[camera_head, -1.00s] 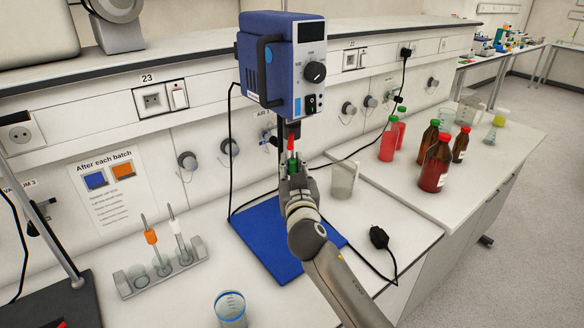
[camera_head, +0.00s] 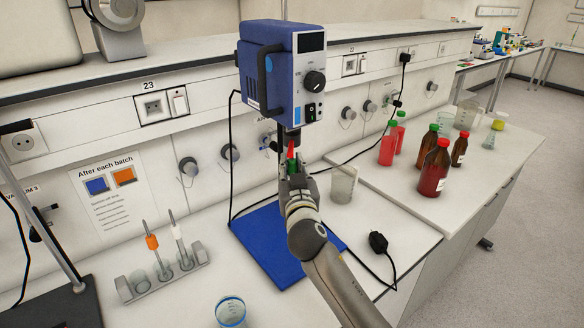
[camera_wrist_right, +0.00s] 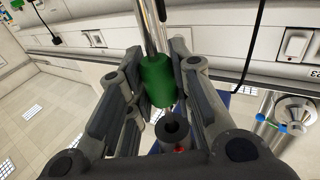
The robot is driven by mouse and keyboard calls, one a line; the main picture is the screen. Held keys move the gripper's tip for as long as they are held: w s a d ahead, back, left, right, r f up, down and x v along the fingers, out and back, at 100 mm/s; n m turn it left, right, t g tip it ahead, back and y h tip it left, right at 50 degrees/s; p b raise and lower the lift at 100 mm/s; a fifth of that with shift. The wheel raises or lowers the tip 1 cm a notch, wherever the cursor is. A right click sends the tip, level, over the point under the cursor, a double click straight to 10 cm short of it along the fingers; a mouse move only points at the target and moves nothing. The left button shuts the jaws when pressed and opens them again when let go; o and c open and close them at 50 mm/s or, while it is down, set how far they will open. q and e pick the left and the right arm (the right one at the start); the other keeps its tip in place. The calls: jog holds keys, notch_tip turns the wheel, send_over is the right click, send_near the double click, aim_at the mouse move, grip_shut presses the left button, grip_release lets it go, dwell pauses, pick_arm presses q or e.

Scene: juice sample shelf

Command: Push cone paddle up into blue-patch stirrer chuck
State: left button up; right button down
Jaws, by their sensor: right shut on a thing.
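The blue stirrer (camera_head: 270,75) stands against the bench wall, with a light blue patch on its side and a dark chuck (camera_head: 292,134) below it. My right gripper (camera_head: 292,177) is below the chuck, shut on the cone paddle's green sleeve (camera_head: 293,170). The sleeve (camera_wrist_right: 158,82) also shows between the fingers in the right wrist view, along a metal shaft. A black ring with a hole (camera_wrist_right: 172,131) lies close to it there. A red piece (camera_head: 291,150) shows between chuck and gripper. The paddle's cone and its seating in the chuck cannot be made out. My left gripper is out of view.
A blue base plate (camera_head: 265,243) lies under the stirrer. A clear beaker (camera_head: 342,184) stands right of my right arm, near red-filled bottles (camera_head: 435,167). A rack (camera_head: 160,277) is at the left; a cup (camera_head: 230,312) is in front. A black cable plug (camera_head: 378,241) lies on the bench.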

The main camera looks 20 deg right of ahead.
dwell(0.3)
jog(key=shift+r+p, duration=0.6)
jog(key=shift+r, duration=0.35)
jog(key=c, duration=1.2)
grip_release()
jog(key=shift+f, duration=0.1)
